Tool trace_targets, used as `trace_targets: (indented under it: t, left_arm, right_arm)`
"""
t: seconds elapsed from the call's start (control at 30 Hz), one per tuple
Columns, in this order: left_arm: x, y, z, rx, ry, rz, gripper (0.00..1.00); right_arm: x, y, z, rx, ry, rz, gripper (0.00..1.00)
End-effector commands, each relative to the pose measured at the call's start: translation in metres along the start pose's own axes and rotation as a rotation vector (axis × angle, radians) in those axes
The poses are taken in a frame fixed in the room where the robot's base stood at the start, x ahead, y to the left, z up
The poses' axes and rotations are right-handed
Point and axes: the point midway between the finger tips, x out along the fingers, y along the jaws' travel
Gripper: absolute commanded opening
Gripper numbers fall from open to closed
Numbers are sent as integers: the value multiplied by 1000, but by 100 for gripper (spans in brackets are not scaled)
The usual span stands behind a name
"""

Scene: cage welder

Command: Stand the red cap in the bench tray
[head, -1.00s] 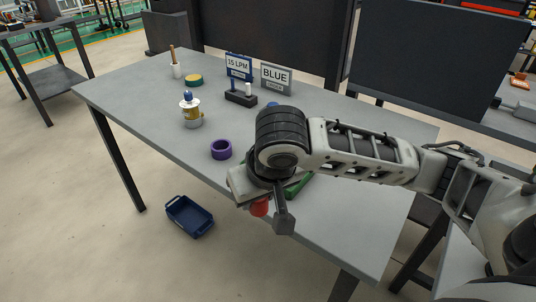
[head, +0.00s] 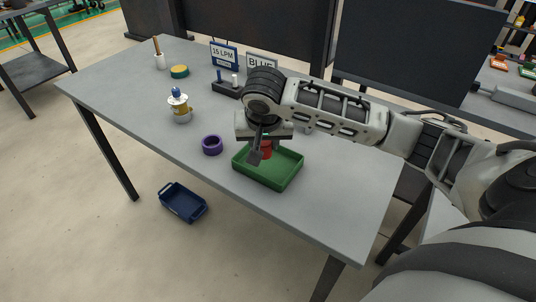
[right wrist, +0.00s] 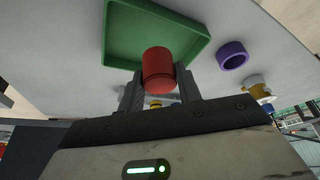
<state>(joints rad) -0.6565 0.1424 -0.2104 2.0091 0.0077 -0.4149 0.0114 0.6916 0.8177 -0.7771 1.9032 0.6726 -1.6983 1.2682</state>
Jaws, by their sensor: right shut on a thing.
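The red cap (head: 266,149) is held by my right gripper (head: 262,153), over the back part of the green bench tray (head: 282,184). In the right wrist view the cap (right wrist: 158,66) sits between the two fingers, with the green tray (right wrist: 118,42) behind it. The cap looks upright. I cannot tell whether its base touches the tray floor. The gripper body and wrist hide part of the cap and the tray's back side. My left gripper is not in view.
A purple ring (head: 212,145) lies left of the tray. A yellow and white fitting with a blue top (head: 179,108), a green and yellow disc (head: 180,71) and signs (head: 224,56) stand farther back. A blue bin (head: 170,199) is on the floor. Bench front right is clear.

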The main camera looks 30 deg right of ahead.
Motion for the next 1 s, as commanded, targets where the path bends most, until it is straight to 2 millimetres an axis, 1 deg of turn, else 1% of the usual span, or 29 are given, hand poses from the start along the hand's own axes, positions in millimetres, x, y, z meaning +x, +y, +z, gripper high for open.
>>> trace_targets:
  t: [0.03, 0.1, 0.27, 0.37, 0.53, 0.6, 0.97, 1.0]
  left_arm:
    - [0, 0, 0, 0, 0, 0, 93]
    - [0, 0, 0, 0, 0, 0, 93]
    - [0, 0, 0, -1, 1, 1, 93]
    - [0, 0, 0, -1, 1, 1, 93]
    - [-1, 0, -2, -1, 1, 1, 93]
    - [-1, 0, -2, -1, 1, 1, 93]
    - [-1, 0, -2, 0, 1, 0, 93]
    - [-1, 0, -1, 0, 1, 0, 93]
  right_arm:
    - [10, 4, -3, 3, 0, 4, 18]
    - [19, 6, -5, 1, 0, 2, 18]
    - [30, 8, -8, 1, 0, 0, 18]
    - [43, 12, -10, 1, 0, 2, 18]
    - [63, 10, 0, -2, 0, 0, 18]
    - [66, 10, 1, -1, 2, -2, 18]
    - [70, 10, 3, -1, 1, -1, 18]
    - [69, 10, 3, -1, 2, -2, 45]
